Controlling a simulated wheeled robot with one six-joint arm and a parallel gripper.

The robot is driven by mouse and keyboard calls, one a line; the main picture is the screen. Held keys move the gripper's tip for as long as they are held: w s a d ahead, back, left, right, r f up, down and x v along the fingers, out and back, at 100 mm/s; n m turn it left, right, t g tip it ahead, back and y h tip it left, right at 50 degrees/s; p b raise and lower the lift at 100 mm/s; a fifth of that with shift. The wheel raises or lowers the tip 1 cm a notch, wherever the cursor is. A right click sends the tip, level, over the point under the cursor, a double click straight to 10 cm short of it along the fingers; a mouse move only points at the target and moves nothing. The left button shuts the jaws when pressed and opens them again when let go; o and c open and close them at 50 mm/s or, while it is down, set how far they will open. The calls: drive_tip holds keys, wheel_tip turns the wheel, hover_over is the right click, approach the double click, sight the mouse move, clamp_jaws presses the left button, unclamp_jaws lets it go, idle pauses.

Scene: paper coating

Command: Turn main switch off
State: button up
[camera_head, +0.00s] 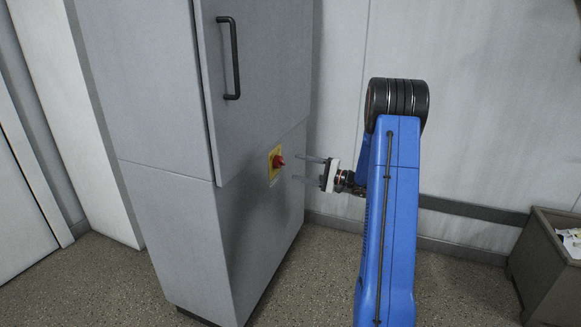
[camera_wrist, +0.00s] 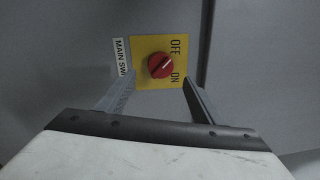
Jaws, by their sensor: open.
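The main switch is a red rotary knob (camera_head: 279,162) on a yellow plate (camera_head: 273,172) on the grey cabinet's side face. In the wrist view the knob (camera_wrist: 160,65) sits on the yellow plate (camera_wrist: 150,82), with OFF at upper right and ON at lower right, lettered sideways. A pale mark on the knob slants toward the upper right; I cannot tell its exact setting. A partly cut-off MAIN SWITCH label (camera_wrist: 121,57) lies left of the plate. My gripper (camera_head: 296,168) is open and empty, its fingers pointing at the knob from the right, apart from it.
The grey cabinet (camera_head: 160,220) has a door with a black handle (camera_head: 234,58) above the switch. A pale wall (camera_head: 480,120) stands behind my blue arm. An open bin (camera_head: 545,262) with papers stands at the right. The speckled floor is clear around the cabinet.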

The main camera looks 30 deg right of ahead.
drive_tip(key=v, duration=1)
drive_tip(key=s+a+r+n+g, duration=0.2)
drive_tip(key=s+a+g, duration=0.2)
drive_tip(key=a, duration=0.6)
drive_tip(key=s+a+r+n+g, duration=0.25)
drive_tip(key=s+a, duration=0.25)
drive_tip(key=a, duration=0.4)
drive_tip(key=s+a+r+n+g, duration=0.2)
drive_tip(key=s+a+g, duration=0.2)
drive_tip(key=a, duration=0.6)
drive_tip(key=s+a+n+h, duration=0.2)
drive_tip(key=s+h, duration=0.3)
drive_tip(key=s, duration=0.8)
drive_tip(key=s+a+n+h, duration=0.2)
drive_tip(key=s+n+h, duration=0.2)
drive_tip(key=s, duration=0.8)
drive_tip(key=h, duration=0.2)
drive_tip(key=shift+s+f+h, duration=0.3)
drive_tip(key=shift+s+f, duration=0.05)
drive_tip(key=shift+s, duration=0.05)
